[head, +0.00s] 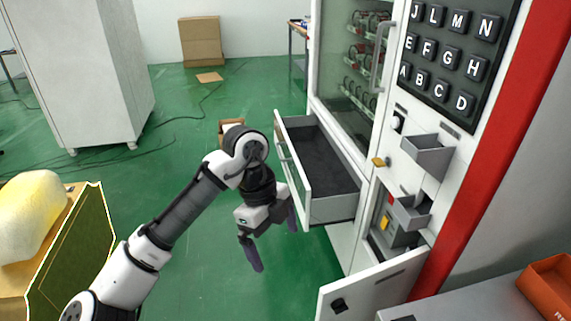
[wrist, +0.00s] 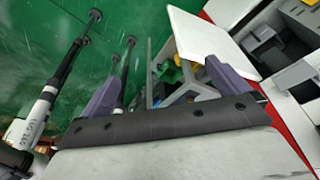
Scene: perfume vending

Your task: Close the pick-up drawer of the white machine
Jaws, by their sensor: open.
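The white machine (head: 348,152) stands at the right in the head view. Its pick-up drawer (head: 325,205) is pulled out to the left, with a dark, empty-looking inside and a pale front panel with a handle (head: 288,170). My gripper (head: 274,243) is open and empty, with its purple fingers pointing down. In the picture it lies just left of and below the drawer's front; I cannot tell whether they touch. In the wrist view the two purple fingers (wrist: 168,92) are spread wide with nothing between them close by. The drawer is not clearly identifiable there.
A small white door (head: 372,288) hangs open at the machine's lower right. Two small grey trays (head: 428,155) jut from its panel. An orange box (head: 552,285) sits at the lower right. A green-sided crate (head: 72,255) stands at the left. Green floor (head: 180,140) is free behind my arm.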

